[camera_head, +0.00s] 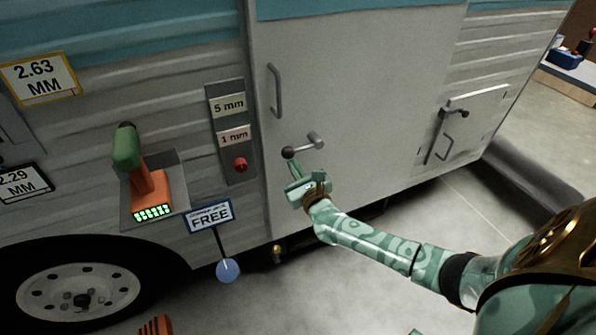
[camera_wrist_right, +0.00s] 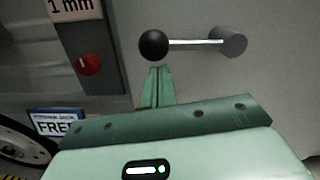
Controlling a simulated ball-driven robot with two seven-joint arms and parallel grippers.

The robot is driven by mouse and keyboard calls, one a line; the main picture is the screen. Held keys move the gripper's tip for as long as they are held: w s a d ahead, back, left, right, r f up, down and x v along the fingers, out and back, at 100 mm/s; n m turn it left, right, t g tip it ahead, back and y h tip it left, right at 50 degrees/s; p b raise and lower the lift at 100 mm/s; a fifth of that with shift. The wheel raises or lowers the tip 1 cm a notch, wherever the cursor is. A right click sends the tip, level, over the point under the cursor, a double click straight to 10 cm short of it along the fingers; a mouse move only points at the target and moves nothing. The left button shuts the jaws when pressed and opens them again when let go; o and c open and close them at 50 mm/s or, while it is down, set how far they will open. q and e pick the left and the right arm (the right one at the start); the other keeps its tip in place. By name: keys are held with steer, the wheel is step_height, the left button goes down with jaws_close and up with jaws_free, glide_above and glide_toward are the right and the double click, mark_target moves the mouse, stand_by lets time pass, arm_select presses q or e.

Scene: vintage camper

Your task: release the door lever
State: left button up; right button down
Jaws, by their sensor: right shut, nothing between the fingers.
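The door lever (camera_head: 303,146) is a short metal bar with a dark ball knob on the light camper door (camera_head: 350,60), below a grey grab handle (camera_head: 275,90). In the right wrist view the lever (camera_wrist_right: 195,43) lies nearly level, its dark ball at the left end and its round pivot at the right. My right gripper (camera_head: 295,168) is shut and empty, its fingers pointing up just below the ball. In the right wrist view its fingertips (camera_wrist_right: 160,72) are just under the ball; I cannot tell whether they touch it. My left gripper is not in view.
Left of the door is a grey panel (camera_head: 228,128) with "5 mm" and "1 mm" labels and a red knob (camera_head: 240,164). A "FREE" sign (camera_head: 210,215), an orange and green tool (camera_head: 142,175) and a wheel (camera_head: 80,300) are further left. A small hatch (camera_head: 465,130) is right.

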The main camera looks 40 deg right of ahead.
steer(key=shift+r, duration=0.1)
stand_by(0.3)
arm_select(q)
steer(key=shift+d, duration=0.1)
arm_select(e)
steer(key=shift+a+r+m, duration=0.1)
steer(key=shift+r+m, duration=0.05)
steer(key=shift+m, duration=0.25)
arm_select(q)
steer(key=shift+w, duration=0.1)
arm_select(e)
steer(key=shift+r, duration=0.15)
arm_select(q)
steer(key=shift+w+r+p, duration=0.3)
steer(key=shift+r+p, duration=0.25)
steer(key=shift+p, duration=0.1)
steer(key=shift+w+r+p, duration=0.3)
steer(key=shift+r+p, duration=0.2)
steer(key=shift+p, duration=0.1)
arm_select(e)
step_height(320, 180, up, 8)
steer(key=d+m, duration=0.1)
steer(key=m, duration=1.1)
steer(key=shift+s+d+r+g+h, duration=0.2)
steer(key=shift+d+g+h, duration=0.1)
steer(key=shift+d+h, duration=0.1)
